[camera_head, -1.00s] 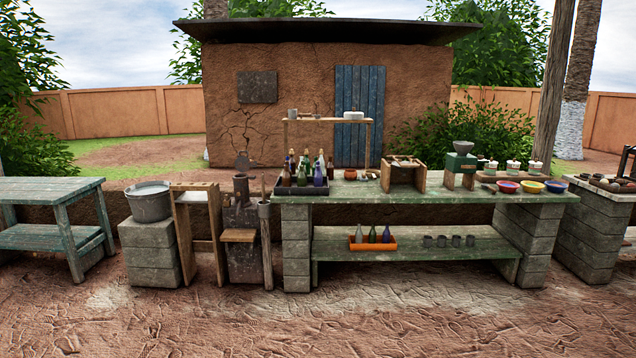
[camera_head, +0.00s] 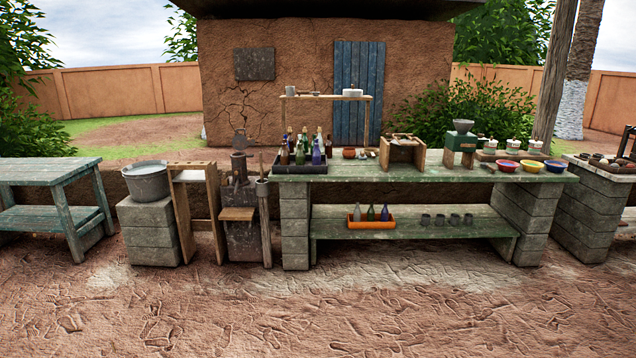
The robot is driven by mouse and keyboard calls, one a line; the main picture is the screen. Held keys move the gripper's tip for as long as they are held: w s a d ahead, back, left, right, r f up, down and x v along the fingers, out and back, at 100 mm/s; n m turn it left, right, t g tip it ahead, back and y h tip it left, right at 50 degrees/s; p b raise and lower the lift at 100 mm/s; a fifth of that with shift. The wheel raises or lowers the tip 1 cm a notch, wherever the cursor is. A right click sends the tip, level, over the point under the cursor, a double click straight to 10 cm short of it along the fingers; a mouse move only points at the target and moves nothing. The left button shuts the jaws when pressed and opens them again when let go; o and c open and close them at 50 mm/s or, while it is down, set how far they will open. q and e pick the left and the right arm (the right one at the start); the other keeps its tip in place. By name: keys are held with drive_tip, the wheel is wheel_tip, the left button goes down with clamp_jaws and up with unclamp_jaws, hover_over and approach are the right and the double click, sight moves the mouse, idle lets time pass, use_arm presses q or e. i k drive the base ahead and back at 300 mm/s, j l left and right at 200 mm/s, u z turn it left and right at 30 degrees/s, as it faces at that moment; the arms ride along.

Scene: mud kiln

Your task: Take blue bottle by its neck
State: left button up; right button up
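A dark tray (camera_head: 290,168) at the left end of the long green bench holds several bottles standing close together. A blue-violet bottle (camera_head: 316,156) stands at the front right of this group. Other bottles there look brown, green, dark or pale-topped, and some partly hide each other. An orange tray (camera_head: 371,224) on the lower shelf holds a pale bottle (camera_head: 357,213), a green bottle (camera_head: 371,213) and a dark bottle (camera_head: 385,213). They are too small for me to tell their exact tints. Neither of my grippers is in view.
The long bench (camera_head: 420,172) also bears a wooden stand (camera_head: 402,152), coloured bowls (camera_head: 508,166) and a grinder (camera_head: 461,140). A metal tub (camera_head: 147,183) on blocks and a wooden frame (camera_head: 195,205) stand left of it. The ground in front is clear.

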sight(317, 156)
drive_tip(key=i, duration=4.55)
